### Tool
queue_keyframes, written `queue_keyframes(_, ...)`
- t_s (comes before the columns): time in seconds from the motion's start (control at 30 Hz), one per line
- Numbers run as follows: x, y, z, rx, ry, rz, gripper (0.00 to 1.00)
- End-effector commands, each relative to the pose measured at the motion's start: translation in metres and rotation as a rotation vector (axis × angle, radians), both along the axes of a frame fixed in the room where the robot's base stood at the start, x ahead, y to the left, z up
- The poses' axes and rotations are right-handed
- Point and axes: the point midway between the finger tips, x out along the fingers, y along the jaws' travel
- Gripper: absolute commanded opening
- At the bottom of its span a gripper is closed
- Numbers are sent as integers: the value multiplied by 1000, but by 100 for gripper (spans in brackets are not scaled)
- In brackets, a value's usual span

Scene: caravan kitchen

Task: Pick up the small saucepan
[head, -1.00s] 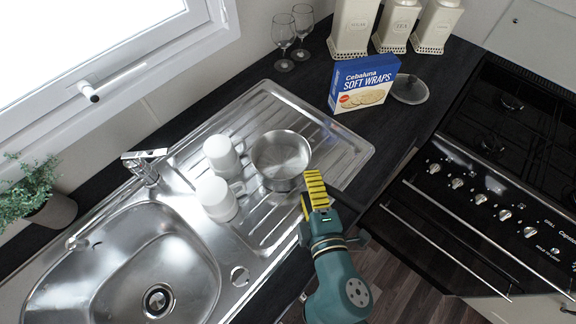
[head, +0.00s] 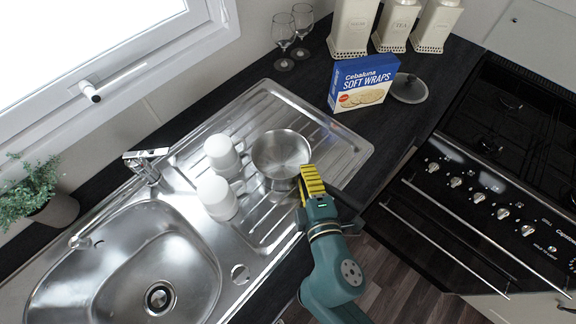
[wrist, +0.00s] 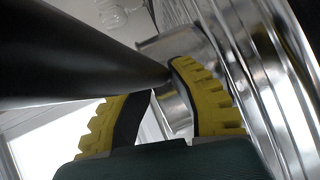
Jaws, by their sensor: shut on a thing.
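The small saucepan (head: 281,153) is shiny metal, upright and empty, on or just over the ribbed draining board (head: 335,150); I cannot tell whether it touches. My gripper (head: 308,172) is at its lower right side in the head view, yellow pads toward the pan. In the wrist view, the pan's metal body (wrist: 172,105) shows behind the fingers. Its black handle (wrist: 85,60) runs across the upper left and passes to the gap between the yellow fingers (wrist: 162,85). My gripper is shut on this handle.
Two white mugs (head: 221,153) (head: 217,197) stand close to the left of the pan. The tap (head: 146,166) and sink bowl (head: 150,262) are further left. The hob (head: 515,120) is at right.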

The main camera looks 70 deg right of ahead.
Motion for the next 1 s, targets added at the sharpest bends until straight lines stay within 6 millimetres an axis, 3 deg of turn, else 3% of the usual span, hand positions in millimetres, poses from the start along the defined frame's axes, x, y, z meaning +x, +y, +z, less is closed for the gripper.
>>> queue_keyframes(0.23, -1, 1, -7, 11, 11, 1, 0)
queue_keyframes(0.47, -1, 1, 1, 12, 10, 1, 0)
queue_keyframes(1.0, 0, 0, 66, 1, 0, 0, 0)
